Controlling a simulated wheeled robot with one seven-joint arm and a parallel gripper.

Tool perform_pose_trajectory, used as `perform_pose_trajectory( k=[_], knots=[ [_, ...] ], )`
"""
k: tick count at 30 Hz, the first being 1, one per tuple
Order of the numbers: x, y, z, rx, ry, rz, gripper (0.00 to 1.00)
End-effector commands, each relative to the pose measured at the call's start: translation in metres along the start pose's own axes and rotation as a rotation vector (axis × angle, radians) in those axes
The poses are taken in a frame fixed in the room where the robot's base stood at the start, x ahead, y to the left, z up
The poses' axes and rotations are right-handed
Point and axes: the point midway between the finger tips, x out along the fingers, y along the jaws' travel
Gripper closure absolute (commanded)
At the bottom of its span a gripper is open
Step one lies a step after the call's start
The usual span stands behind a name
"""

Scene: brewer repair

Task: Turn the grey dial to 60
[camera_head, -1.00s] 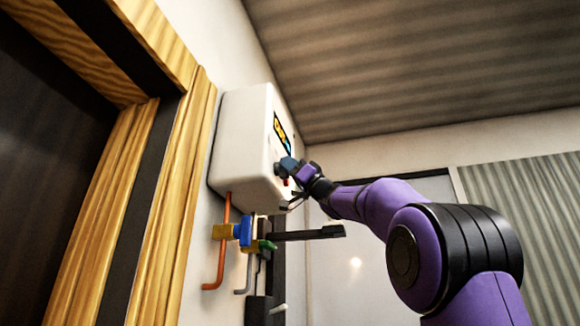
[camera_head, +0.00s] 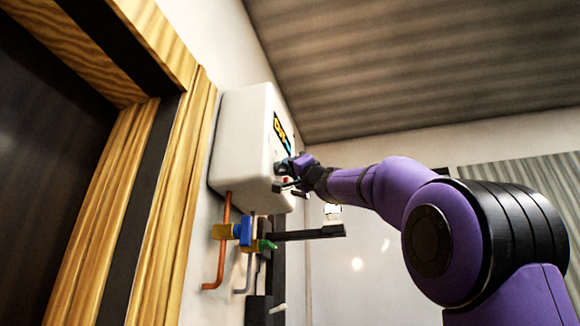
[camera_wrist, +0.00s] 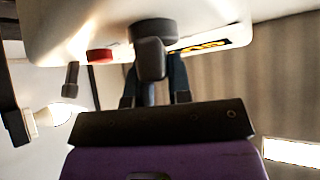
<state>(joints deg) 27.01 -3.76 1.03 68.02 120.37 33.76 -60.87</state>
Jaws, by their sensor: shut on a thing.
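The white brewer box (camera_head: 240,140) is fixed to the wall, left of my arm in the head view. My gripper (camera_head: 287,168) is at its front face. In the wrist view, the round dark grey dial (camera_wrist: 153,30) sits on the box's face, with a grey block-like grip (camera_wrist: 150,58) standing out from it. My gripper's two dark fingers (camera_wrist: 153,82) are on either side of this grip and shut on it. The scale and the dial's reading are not legible.
A red knob (camera_wrist: 100,56) is beside the dial. Below the box are an orange pipe (camera_head: 227,240), a blue valve part (camera_head: 245,233) and a dark horizontal bar (camera_head: 300,235). A wood door frame (camera_head: 180,190) is at the left. Open room lies right of the box.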

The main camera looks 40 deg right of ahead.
Motion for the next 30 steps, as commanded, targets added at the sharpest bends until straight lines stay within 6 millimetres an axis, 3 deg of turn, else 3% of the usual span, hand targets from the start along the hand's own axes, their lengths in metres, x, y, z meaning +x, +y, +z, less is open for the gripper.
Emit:
perform_pose_trajectory(
  k=[12,30],
  knots=[
    [0.0001,-0.0007,-0.0009,0.139,0.002,0.138,1.00],
    [-0.0001,0.0009,-0.0008,0.186,0.001,0.188,1.00]
  ],
)
